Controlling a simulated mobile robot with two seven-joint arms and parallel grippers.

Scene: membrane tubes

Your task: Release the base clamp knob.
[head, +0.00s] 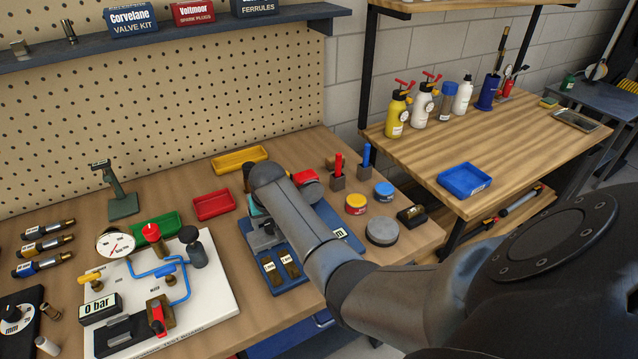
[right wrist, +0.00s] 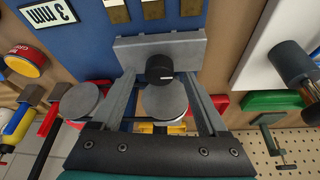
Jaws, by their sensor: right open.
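The base clamp is a grey metal block (right wrist: 160,50) on a blue base plate (head: 332,222). Its black round knob (right wrist: 160,68) shows in the right wrist view, at the front of the block. In the head view my right arm and hand hide the knob. My right gripper (right wrist: 158,82) is open, its two grey fingers reaching toward the block with the knob between them. There is a visible gap from each finger to the knob. The right gripper (head: 262,218) is over the blue plate in the head view. My left gripper is not in view.
A white test board (head: 215,300) with blue tubing and a gauge lies to the left. A red tray (head: 214,205) and a yellow tray (head: 239,160) lie behind. To the right are a yellow-red tin (head: 356,204) and a grey disc (head: 382,231).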

